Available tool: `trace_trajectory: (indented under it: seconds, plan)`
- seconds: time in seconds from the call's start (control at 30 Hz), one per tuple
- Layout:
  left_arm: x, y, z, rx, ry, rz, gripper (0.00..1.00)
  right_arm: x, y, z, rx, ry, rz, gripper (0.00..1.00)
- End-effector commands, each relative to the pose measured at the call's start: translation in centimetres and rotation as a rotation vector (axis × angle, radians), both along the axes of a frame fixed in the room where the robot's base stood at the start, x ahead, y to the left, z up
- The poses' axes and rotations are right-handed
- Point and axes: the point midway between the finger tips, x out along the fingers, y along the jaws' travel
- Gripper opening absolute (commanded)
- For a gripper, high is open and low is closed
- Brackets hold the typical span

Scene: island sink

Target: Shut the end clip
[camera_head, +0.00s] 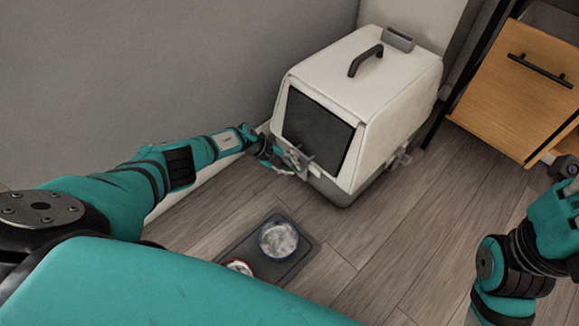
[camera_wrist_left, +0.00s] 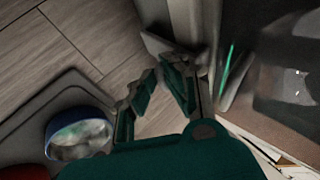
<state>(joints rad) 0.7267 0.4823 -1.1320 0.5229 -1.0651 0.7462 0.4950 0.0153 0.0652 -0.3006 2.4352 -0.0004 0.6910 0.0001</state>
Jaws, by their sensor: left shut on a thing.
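A pale pet carrier (camera_head: 390,100) with a dark front door (camera_head: 318,132) stands on the floor by the wall. A grey end clip (camera_head: 300,160) is at the low edge of its door end. In the left wrist view a blurred pale grey flap, probably this clip (camera_wrist_left: 160,45), lies just beyond the fingertips. My left gripper (camera_head: 284,158) is at the clip and shut on it. Its two fingers (camera_wrist_left: 166,78) show in the wrist view and hide part of the contact. My right arm is at the right edge; its gripper does not show clearly.
A dark mat (camera_head: 300,262) with a bowl (camera_head: 278,240) and a partly hidden red-rimmed bowl (camera_head: 238,267) lies in front of the carrier. A wooden cabinet (camera_head: 515,95) with a black handle stands at the right. Wood floor (camera_head: 400,235) is clear between.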

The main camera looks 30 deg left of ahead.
Motion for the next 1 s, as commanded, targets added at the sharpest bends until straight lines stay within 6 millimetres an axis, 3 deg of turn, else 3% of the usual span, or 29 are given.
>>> trace_trajectory:
  seconds: [0.03, 0.13, 0.17, 0.2, 0.67, 1.0]
  plan:
    - [1.0, -0.2, 0.8, -0.007, -0.021, 0.012, 0.0, 0.0, 0.0, 0.0, 0.0, 0.0, 0.0, 0.19]
    - [1.0, -0.2, 0.8, -0.009, -0.022, 0.012, 0.0, 0.0, 0.0, 0.0, 0.0, 0.0, 0.0, 0.19]
    - [1.0, -0.3, 0.8, -0.009, -0.022, 0.012, 0.13, 0.0, 0.0, 0.0, 0.0, 0.0, 0.0, 0.19]
    - [1.0, -0.3, 0.8, -0.009, -0.022, 0.012, 0.18, 0.0, 0.0, 0.0, 0.0, 0.0, 0.0, 0.19]
    - [0.7, 0.3, 1.4, -0.008, -0.02, 0.009, 0.18, 0.1, 0.0, 0.0, 0.0, 0.001, -0.001, 0.19]
    - [-1.4, 3.1, 4.9, -0.002, -0.016, 0.006, 0.18, 0.0, 0.0, 0.0, 0.0, 0.0, 0.0, 0.19]
